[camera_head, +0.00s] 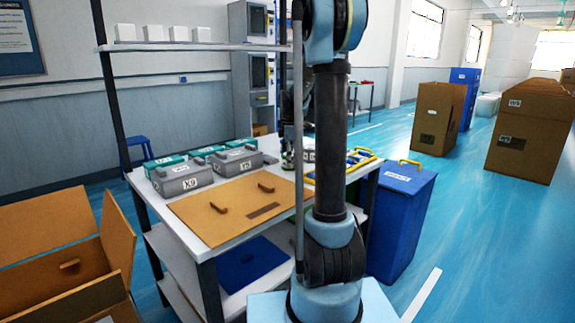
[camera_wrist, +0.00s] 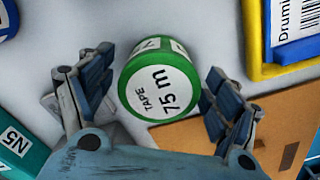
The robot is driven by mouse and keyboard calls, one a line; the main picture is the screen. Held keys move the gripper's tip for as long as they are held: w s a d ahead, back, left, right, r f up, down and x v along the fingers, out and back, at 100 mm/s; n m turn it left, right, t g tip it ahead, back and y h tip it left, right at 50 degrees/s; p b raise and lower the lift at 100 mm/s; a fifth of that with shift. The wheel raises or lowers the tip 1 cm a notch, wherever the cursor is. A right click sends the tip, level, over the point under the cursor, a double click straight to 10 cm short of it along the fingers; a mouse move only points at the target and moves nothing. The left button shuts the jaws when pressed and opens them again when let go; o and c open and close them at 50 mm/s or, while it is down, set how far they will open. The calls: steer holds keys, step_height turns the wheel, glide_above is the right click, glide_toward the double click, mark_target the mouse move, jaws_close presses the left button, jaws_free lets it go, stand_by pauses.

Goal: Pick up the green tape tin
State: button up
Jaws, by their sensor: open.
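The green tape tin (camera_wrist: 158,82) is a round green tin with a white label reading "TAPE 75 m". In the wrist view it sits on the white table top (camera_wrist: 190,20), near the middle. My gripper (camera_wrist: 155,85) is open, with one finger to the left of the tin and one to the right. I see a gap on both sides, so the fingers do not appear to touch it. In the head view I cannot make out the tin; my arm covers part of the table.
A brown board (camera_wrist: 190,136) lies close below the tin. A yellow-rimmed blue tray (camera_wrist: 256,50) is at upper right, and a teal case (camera_wrist: 18,150) marked N5 at lower left. In the head view, grey cases (camera_head: 182,177) stand on the table and a blue bin (camera_head: 400,220) beside it.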

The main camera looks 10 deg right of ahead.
steer(key=c, duration=1.3)
steer(key=shift+c, duration=0.2)
